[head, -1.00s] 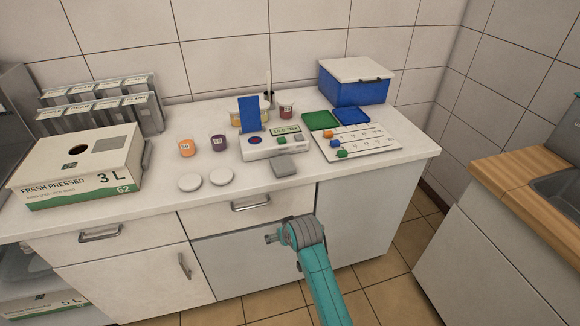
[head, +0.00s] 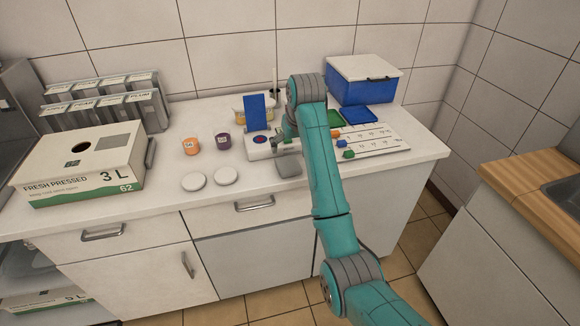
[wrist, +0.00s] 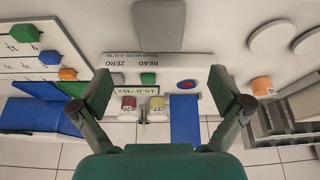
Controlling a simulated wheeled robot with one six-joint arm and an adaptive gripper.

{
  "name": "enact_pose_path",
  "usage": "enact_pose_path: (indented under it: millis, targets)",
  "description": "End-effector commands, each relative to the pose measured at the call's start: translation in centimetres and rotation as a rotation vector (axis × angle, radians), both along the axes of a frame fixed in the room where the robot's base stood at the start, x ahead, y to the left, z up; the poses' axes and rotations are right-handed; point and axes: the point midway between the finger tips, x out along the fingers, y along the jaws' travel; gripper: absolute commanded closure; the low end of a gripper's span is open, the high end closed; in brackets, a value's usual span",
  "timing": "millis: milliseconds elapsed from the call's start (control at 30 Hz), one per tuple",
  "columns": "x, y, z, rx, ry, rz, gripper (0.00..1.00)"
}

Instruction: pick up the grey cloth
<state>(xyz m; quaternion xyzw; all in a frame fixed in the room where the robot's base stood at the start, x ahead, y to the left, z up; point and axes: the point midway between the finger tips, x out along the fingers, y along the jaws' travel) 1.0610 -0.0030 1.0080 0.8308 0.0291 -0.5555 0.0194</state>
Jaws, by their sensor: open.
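The grey cloth (head: 289,165) is a small flat rounded rectangle on the white counter, in front of the white meter box (head: 260,148). In the wrist view the cloth (wrist: 158,24) is at the top centre, beyond the meter's edge. My gripper (wrist: 160,88) is open and empty, its two fingers spread on either side of the meter's face. In the head view it is over the right part of the meter, behind the cloth, and mostly hidden by my arm. The gripper and cloth appear apart.
A blue upright card (head: 255,113) stands behind the meter. Two white lids (head: 226,175) and orange and purple cups (head: 190,146) are at left. A chart with coloured blocks (head: 385,137) is at right.

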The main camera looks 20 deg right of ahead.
Motion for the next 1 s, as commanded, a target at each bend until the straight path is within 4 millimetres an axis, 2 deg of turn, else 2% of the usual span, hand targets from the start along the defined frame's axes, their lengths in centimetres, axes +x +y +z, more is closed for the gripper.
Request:
enact_pose_path:
  millis: [200, 467, 733, 1000]
  targets:
    - [1.1, 0.1, -3.3, 0.0, 0.004, 0.0, 0.0]
    - [1.7, 0.2, -4.9, 0.0, 0.001, 0.0, 0.0]
    - [2.4, 0.3, -8.4, 0.0, 0.002, 0.0, 0.0]
    - [3.0, 0.3, -9.6, 0.0, 0.0, 0.0, 0.0]
